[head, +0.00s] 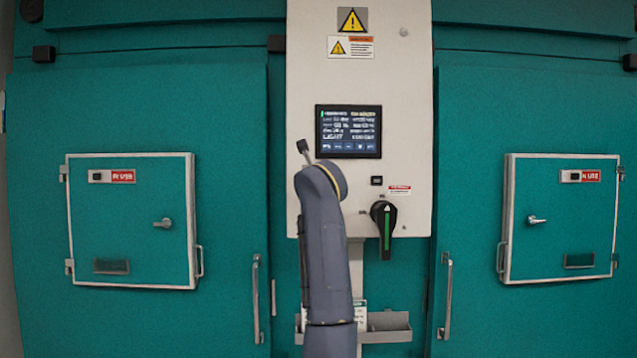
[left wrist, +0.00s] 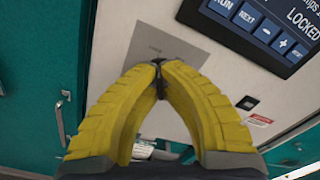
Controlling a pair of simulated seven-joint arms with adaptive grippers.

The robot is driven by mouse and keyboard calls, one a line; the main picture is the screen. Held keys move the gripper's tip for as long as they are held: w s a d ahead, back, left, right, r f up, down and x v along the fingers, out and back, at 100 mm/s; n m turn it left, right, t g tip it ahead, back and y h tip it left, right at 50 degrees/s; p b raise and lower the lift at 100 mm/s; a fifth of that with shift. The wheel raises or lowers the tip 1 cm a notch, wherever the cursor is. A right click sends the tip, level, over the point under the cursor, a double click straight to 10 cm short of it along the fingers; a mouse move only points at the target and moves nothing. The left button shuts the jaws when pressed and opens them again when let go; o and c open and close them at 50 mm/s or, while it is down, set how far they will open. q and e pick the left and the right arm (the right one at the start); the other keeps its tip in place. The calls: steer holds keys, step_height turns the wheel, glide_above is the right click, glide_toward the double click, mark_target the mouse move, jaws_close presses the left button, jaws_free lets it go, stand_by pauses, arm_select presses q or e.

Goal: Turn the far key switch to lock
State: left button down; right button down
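The far key switch shows in the left wrist view as a grey square plate (left wrist: 176,42) on the pale panel, with a small dark key (left wrist: 158,62) at its lower edge. My left gripper (left wrist: 160,76) has its yellow fingertips brought together on this key, which is mostly hidden between them. The plate's lettering is too small to read. In the head view my arm stands in front of the panel and hides the key switch and my fingers. The display (left wrist: 262,28) above reads LOCKED; it also shows in the head view (head: 348,131). My right gripper is in neither view.
A black rotary handle with a green stripe (head: 384,215) sits right of my arm. A small black switch (head: 376,180) is above it. Teal doors with small hatches (head: 130,222) (head: 560,218) flank the panel. A grey tray (head: 388,336) is below.

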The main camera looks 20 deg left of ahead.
arm_select(q)
steer(key=shift+r, duration=0.1)
stand_by(0.4)
steer(key=c, duration=1.6)
jaws_free()
steer(key=v, duration=1.2)
